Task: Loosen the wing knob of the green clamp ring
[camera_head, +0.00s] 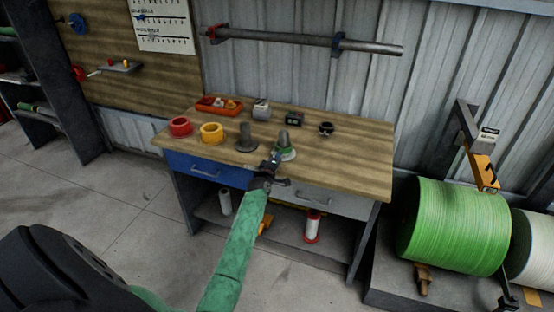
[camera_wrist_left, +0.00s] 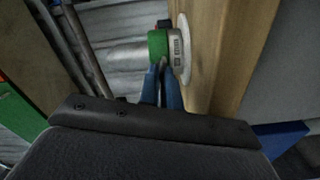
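The green clamp ring (camera_head: 287,155) sits low around a grey upright spindle (camera_head: 283,138) near the front edge of the workbench. In the left wrist view the green ring (camera_wrist_left: 157,44) is around the grey cylinder, beside a pale labelled collar (camera_wrist_left: 176,46) and a white flange. My left gripper (camera_head: 274,160) is at the ring's front left. Its two blue fingers (camera_wrist_left: 163,70) are close together, with their tips at the ring. The wing knob is not clearly visible; the fingertips may hide it. Whether they grip anything cannot be told. My right gripper is not in view.
On the workbench (camera_head: 345,170) are a red ring (camera_head: 180,126), a yellow ring (camera_head: 211,132), a bare grey spindle (camera_head: 245,137), a red tray (camera_head: 218,104) and a small black clamp (camera_head: 326,128). A large green roll (camera_head: 455,228) stands at the right. The bench's right end is clear.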

